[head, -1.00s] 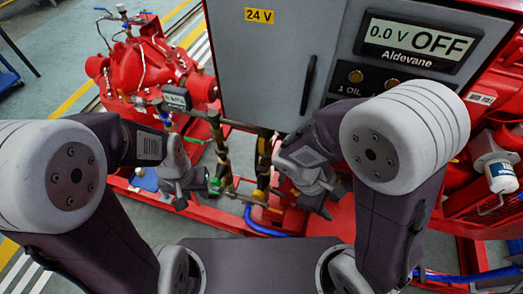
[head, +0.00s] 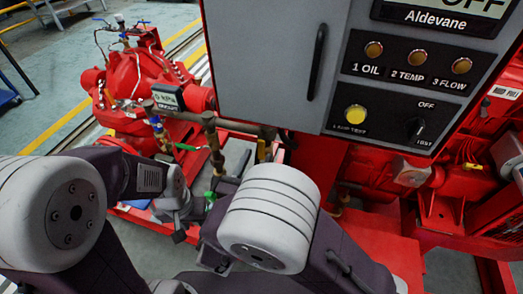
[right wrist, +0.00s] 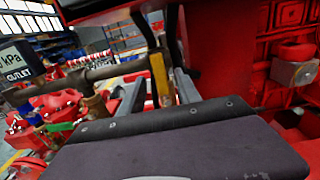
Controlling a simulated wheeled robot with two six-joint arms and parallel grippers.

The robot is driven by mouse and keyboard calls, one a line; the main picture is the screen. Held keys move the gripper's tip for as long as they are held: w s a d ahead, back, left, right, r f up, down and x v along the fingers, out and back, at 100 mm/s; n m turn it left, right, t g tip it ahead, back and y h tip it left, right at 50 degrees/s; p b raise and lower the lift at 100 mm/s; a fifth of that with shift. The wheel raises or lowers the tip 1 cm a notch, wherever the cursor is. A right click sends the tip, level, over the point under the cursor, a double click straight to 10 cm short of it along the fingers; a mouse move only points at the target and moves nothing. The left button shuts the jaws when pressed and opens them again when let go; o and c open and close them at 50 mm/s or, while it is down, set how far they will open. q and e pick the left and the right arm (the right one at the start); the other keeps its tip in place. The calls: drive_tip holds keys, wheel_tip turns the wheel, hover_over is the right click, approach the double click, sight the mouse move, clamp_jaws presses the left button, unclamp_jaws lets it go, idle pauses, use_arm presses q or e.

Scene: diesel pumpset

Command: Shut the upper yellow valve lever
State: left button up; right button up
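The upper yellow valve lever (head: 262,150) hangs on the pipework under the grey cabinet in the head view. In the right wrist view the yellow lever (right wrist: 159,75) stands nearly upright ahead, between the two grey fingers of my right gripper (right wrist: 161,90). These fingers are apart, with gaps visible on both sides of the lever. I cannot tell whether the fingertips reach past it. In the head view my right arm hides most of this gripper. My left gripper (head: 182,228) is low at left of centre, away from the lever; its finger gap is unclear.
The grey control cabinet (head: 262,60) overhangs the pipes closely. A brass and dark pipe (head: 235,130) runs beside the lever. A green handle (head: 209,197) is near my left gripper. The red pump (head: 135,85) and a pressure display (head: 166,98) are at left.

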sight(261, 151)
drive_tip(key=x, duration=0.4)
drive_tip(key=shift+w+d, duration=0.1)
drive_tip(key=shift+w, duration=0.1)
clamp_jaws()
idle(1.2)
